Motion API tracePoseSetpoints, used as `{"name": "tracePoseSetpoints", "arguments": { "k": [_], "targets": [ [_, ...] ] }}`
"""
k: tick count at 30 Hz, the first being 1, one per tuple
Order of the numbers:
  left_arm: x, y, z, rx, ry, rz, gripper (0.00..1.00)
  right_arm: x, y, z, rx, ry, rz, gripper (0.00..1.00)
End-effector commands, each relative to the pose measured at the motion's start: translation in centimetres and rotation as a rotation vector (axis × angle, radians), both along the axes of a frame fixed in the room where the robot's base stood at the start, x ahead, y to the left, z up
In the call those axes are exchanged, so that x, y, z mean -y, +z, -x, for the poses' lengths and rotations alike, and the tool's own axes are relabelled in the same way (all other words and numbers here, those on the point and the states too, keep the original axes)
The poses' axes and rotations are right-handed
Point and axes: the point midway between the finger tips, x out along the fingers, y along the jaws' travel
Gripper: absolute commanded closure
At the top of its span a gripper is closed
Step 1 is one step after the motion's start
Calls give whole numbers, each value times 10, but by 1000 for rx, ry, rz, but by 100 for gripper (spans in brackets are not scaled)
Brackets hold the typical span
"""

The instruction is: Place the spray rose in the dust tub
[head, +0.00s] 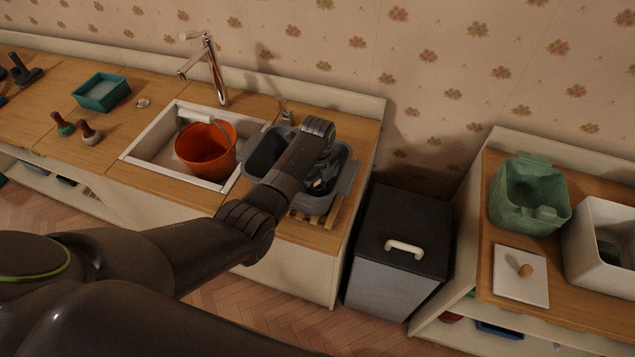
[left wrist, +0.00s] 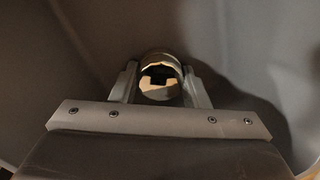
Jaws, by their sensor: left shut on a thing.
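My left arm reaches over a grey tub (head: 262,150) that stands on a wooden slatted rack right of the sink. My left gripper (head: 320,186) is down inside this tub, partly hidden by the wrist. In the left wrist view it is shut on a small pale round piece, apparently the spray rose (left wrist: 160,90), with a dark notched opening. Grey tub walls surround it there. I cannot tell if it touches the tub floor. No label shows which container is the dust tub. My right gripper is not in view.
An orange bucket (head: 205,148) stands in the sink (head: 148,150) under a tall tap (head: 213,70). A lidded grey bin (head: 400,250) is right of the counter. A green tub (head: 528,195) and a white box (head: 600,245) stand on the right shelf unit. A teal tray (head: 101,94) is at left.

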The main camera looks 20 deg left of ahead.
Motion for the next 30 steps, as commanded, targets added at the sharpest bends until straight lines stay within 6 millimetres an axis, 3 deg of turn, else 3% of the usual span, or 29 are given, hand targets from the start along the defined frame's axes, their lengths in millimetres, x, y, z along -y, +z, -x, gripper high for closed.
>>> {"name": "tracePoseSetpoints", "arguments": {
  "k": [9, 10, 15, 23, 30],
  "targets": [
    [0, -3, 0, 0, 0, 0, 99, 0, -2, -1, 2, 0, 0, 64],
    [0, -3, 0, 1, 0, 0, 56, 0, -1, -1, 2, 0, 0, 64],
    [0, -2, 0, 0, 0, 0, 37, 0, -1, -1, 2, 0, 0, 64],
    [0, -1, 0, 0, 0, 0, 37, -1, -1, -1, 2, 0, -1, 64],
    [0, 21, -1, 4, 0, 1, 37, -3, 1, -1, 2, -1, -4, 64]
  ]
}}
